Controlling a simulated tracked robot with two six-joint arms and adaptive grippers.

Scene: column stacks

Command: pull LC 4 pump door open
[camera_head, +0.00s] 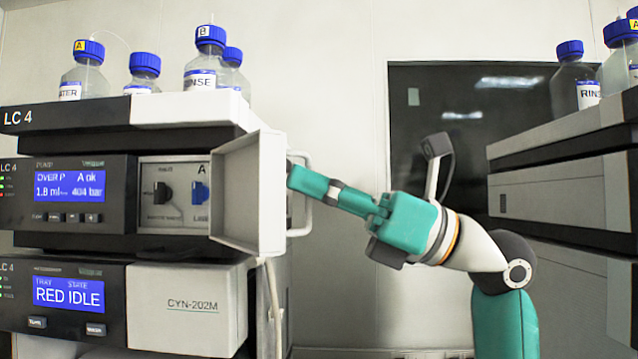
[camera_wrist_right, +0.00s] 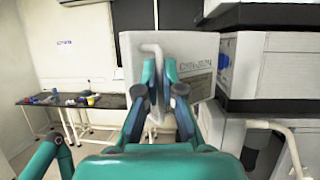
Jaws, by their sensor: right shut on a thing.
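The LC 4 pump door (camera_head: 255,195) is a pale grey panel, swung out from the pump unit (camera_head: 68,192). Behind it the pump bay (camera_head: 174,193) shows a black knob and part of a blue knob. My right gripper (camera_head: 299,184) is shut on the door's handle (camera_head: 305,161), on the door's right side. In the right wrist view the fingers (camera_wrist_right: 157,88) close around the pale handle (camera_wrist_right: 151,47), in front of the door (camera_wrist_right: 197,72). The fingers hide part of the handle. My left gripper is not in view.
Blue-capped bottles (camera_head: 206,65) stand on top of the LC 4 stack. The closed module marked CYN-202M (camera_head: 188,305) is below the pump. Another stack (camera_head: 560,190) stands at the right. A dark bench (camera_wrist_right: 65,101) with small items lies by the wall.

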